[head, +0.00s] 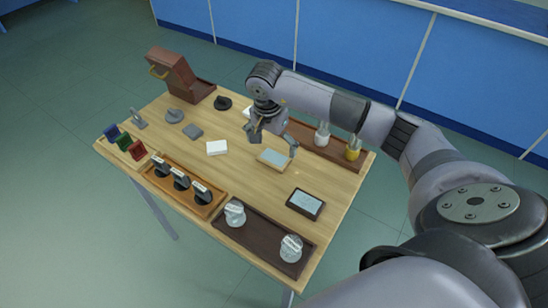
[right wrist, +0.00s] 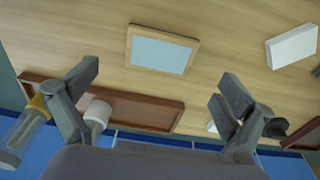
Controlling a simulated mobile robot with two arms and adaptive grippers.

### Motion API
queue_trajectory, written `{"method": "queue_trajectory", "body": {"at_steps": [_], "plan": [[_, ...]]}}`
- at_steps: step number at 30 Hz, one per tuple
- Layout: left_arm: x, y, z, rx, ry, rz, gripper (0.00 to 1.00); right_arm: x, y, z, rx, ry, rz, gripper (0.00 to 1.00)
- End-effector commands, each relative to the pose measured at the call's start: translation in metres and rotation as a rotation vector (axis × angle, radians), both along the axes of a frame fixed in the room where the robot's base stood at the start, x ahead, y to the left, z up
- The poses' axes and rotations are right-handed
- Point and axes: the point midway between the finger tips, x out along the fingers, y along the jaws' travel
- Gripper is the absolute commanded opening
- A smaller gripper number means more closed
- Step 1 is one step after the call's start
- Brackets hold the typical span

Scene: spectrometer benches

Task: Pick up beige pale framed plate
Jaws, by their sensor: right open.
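The beige pale framed plate (head: 274,159) lies flat on the wooden table, right of the middle in the head view. It has a light wood frame around a pale blue-grey face. In the right wrist view the same plate (right wrist: 161,51) shows whole, beyond my fingers and between them sideways. My right gripper (head: 275,143) is open and empty, above the table close to the plate. Its two spread fingers also show in the right wrist view (right wrist: 158,92), apart from the plate. My left gripper is not in view.
A dark framed plate (head: 305,204) lies nearer the front right. A white block (head: 217,147) is left of the beige plate. A brown tray (head: 335,151) with bottles is behind it. Dark tray (head: 253,236) with glass jars and orange tray (head: 201,209) line the front.

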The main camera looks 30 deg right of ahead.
Motion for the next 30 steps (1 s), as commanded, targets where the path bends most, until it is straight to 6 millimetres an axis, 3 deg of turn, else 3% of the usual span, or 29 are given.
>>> {"method": "queue_trajectory", "body": {"at_steps": [5,13,22,30], "plan": [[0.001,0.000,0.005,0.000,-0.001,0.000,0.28,0.000,-0.001,-0.011,0.001,0.003,-0.001,0.98],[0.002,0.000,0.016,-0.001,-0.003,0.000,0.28,0.002,-0.005,-0.049,0.001,0.002,-0.001,0.98],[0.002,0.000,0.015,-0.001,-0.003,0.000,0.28,0.003,-0.006,-0.055,0.000,-0.001,-0.001,0.98],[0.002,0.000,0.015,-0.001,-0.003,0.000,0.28,0.003,-0.006,-0.055,0.000,-0.001,-0.001,0.80]]}}
